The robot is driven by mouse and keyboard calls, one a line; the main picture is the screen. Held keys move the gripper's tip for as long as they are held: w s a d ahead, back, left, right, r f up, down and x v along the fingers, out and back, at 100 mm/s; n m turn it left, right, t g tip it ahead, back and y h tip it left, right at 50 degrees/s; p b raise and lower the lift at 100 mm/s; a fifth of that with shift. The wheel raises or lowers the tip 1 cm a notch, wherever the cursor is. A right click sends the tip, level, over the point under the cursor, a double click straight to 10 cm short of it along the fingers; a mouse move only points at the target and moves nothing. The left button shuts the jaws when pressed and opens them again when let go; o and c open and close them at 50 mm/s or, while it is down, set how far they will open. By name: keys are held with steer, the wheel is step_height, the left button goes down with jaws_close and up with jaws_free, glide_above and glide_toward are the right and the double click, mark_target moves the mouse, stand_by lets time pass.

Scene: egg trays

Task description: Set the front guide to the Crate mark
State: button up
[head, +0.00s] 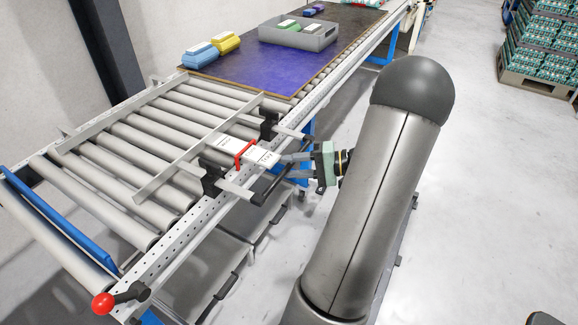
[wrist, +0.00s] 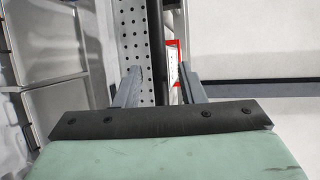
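The front guide (head: 190,155) is a long grey metal bar lying across the rollers. Black brackets (head: 212,173) on the perforated side rail (head: 185,240) carry its rods. A red pointer frame (head: 245,153) sits over a white scale plate (head: 262,157); its lettering is too small to read, so I cannot tell which mark it is at. A black handle bar (head: 272,184) joins the rod ends outside the rail. My gripper (head: 288,157) is beside the scale plate, near the handle. In the wrist view its fingers (wrist: 160,88) are apart, with the red pointer (wrist: 174,44) beyond them.
A blue guide (head: 60,222) and a red-knobbed lever (head: 104,302) are at the conveyor's near left end. Blue and yellow cartons (head: 225,43) and a grey crate (head: 300,38) stand on the dark mat (head: 262,72). Stacked trays (head: 545,45) are far right.

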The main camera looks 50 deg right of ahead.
steer(key=v, duration=1.5)
steer(key=shift+s+d, duration=0.2)
steer(key=shift+s, duration=0.15)
steer(key=shift+r, duration=0.15)
